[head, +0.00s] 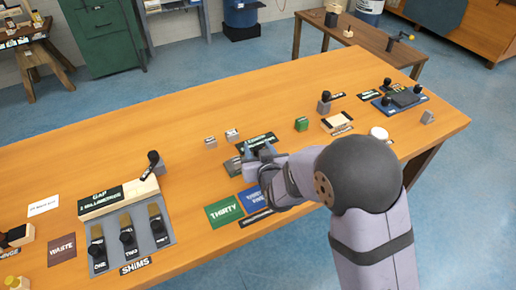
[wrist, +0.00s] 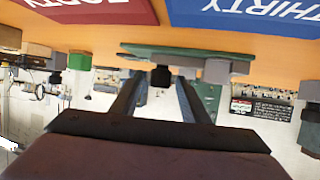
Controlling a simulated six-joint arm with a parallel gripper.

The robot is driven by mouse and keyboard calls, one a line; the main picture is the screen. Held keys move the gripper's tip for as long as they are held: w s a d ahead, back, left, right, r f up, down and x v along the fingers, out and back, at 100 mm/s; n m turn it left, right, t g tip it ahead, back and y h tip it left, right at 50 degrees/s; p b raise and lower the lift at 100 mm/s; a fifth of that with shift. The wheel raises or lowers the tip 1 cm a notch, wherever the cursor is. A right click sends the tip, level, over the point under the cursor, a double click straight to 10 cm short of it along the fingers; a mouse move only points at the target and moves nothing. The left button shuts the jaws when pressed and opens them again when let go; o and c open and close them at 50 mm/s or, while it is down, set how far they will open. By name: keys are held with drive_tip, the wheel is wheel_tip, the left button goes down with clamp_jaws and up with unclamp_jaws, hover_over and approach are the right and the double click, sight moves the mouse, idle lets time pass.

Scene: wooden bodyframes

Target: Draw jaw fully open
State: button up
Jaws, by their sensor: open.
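A small green-based fixture with grey blocks (head: 234,166) sits mid-table, partly hidden by my gripper in the head view. In the wrist view the picture is inverted, and the fixture's green plate (wrist: 185,51) has a grey block (wrist: 222,70) and a black knob (wrist: 161,74) between its grey parts. I cannot tell which part is the jaw or how far it is drawn. My gripper (wrist: 162,82) is open, with its two fingers either side of the knob in this view; contact cannot be told. In the head view my gripper (head: 262,152) is at the fixture.
A green card (head: 224,211) and a blue card (head: 252,200) lie in front of the fixture. Small blocks (head: 232,135) stand behind it, and a green block (head: 301,124) is to the right. A gap gauge board (head: 118,198) and shims rack (head: 128,240) are left.

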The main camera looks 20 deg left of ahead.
drive_tip(key=shift+c, duration=0.2)
clamp_jaws()
drive_tip(key=shift+w+d+b, duration=0.6)
drive_tip(key=shift+w+d, duration=0.4)
drive_tip(key=shift+d, duration=0.05)
drive_tip(key=shift+o, duration=0.2)
unclamp_jaws()
drive_tip(key=shift+s+r, duration=0.1)
